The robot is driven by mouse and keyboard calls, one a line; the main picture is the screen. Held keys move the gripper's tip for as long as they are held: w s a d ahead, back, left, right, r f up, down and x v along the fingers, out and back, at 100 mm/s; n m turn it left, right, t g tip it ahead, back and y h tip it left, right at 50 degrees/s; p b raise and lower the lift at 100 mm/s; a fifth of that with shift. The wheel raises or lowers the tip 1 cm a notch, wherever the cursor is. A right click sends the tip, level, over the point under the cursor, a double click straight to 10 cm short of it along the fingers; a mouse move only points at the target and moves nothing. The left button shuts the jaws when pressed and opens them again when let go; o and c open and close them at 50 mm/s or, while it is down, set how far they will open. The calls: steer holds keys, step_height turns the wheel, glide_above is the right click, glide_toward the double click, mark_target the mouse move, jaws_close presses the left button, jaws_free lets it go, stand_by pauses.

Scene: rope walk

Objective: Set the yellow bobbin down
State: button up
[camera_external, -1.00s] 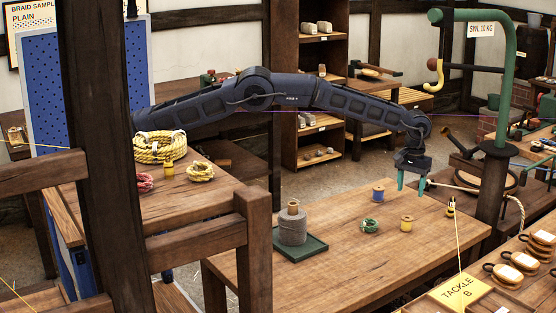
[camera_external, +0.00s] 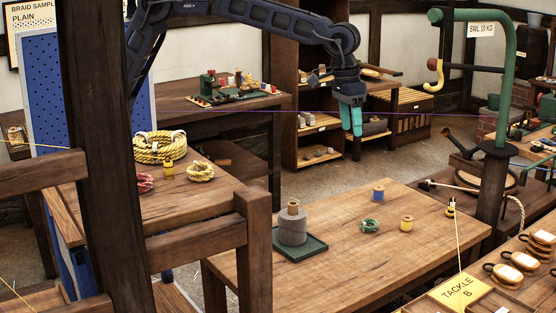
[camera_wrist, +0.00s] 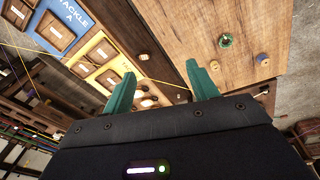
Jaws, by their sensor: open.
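A yellow bobbin (camera_external: 406,223) stands upright on the wooden table, right of a green coil (camera_external: 370,225) and in front of a blue bobbin (camera_external: 378,194). Nothing touches it. My gripper (camera_external: 351,121) hangs well above and beyond the table's back edge, to the left of the yellow bobbin and apart from it. In the wrist view its two teal fingers (camera_wrist: 162,88) are spread with nothing between them.
A grey spool (camera_external: 293,228) stands on a green base at the table's left. A green post with a hook (camera_external: 436,75) rises at the right. Another yellow bobbin (camera_external: 168,170) stands by yellow rope coils on the left bench. The table's front middle is clear.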

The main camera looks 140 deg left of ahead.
steer(key=s+d+r+m+t, duration=0.1)
steer(key=s+d+r+m, duration=0.3)
steer(key=d, duration=0.6)
steer(key=s+d+r+m, duration=0.1)
steer(key=s+d+r, duration=0.1)
steer(key=s+d, duration=0.65)
steer(key=s+d+r+m+t, duration=0.15)
steer(key=s+d+r, duration=0.25)
steer(key=d, duration=0.8)
steer(key=s+d+f+m, duration=0.4)
steer(key=s+d, duration=0.4)
steer(key=s, duration=0.4)
steer(key=s+d+f+m, duration=0.3)
steer(key=s+d+f, duration=0.3)
steer(key=s, duration=0.6)
steer(key=shift+s+d+m+t+h, duration=0.35)
steer(key=shift+d+h, duration=0.05)
steer(key=shift+d, duration=0.55)
